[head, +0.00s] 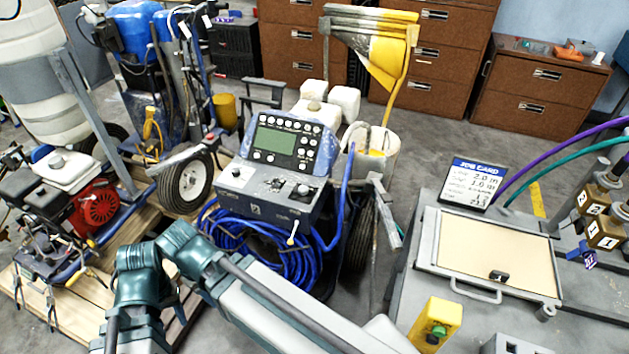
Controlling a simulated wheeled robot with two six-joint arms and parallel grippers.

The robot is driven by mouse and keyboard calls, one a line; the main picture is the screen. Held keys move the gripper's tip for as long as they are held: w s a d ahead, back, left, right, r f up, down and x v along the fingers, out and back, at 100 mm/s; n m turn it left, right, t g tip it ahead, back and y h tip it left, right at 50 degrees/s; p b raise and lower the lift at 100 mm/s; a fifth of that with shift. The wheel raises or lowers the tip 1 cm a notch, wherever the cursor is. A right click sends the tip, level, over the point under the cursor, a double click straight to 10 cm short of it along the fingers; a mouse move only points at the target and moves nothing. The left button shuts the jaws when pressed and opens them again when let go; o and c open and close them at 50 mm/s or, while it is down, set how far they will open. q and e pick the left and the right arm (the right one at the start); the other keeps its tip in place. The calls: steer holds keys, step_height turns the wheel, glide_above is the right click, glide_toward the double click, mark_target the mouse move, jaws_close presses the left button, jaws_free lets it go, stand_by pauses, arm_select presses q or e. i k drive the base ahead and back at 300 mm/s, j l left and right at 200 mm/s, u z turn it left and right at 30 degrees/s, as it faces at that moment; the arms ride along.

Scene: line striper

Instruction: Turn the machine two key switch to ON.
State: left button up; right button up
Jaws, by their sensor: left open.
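The line striper in the middle has a grey control panel (250,188) under a tilted display (275,141). A dark knob (303,190) sits at the right of its top face, and a small pale-tipped lever (293,232) stands out from its front. I cannot tell which of these is the key switch, or its position. My right gripper is not in view.
Coiled blue hose (225,235) hangs under the panel. A red-engined machine (95,205) stands on a wooden pallet at left; a blue-topped machine (135,28) stands behind. A grey bench with a job card (472,185) and a yellow button box (435,325) bounds the right.

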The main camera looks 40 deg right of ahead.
mark_target(303, 190)
steer(key=i+z, duration=0.15)
steer(key=z, duration=0.3)
steer(key=i+j+z, duration=0.15)
steer(key=z, duration=0.35)
steer(key=i+j+z, duration=0.15)
steer(key=z, duration=0.3)
steer(key=i+j+z, duration=0.1)
steer(key=z, duration=0.4)
steer(key=j+z, duration=0.25)
steer(key=i+j+z, duration=0.1)
steer(key=j+z, duration=0.15)
steer(key=j, duration=0.2)
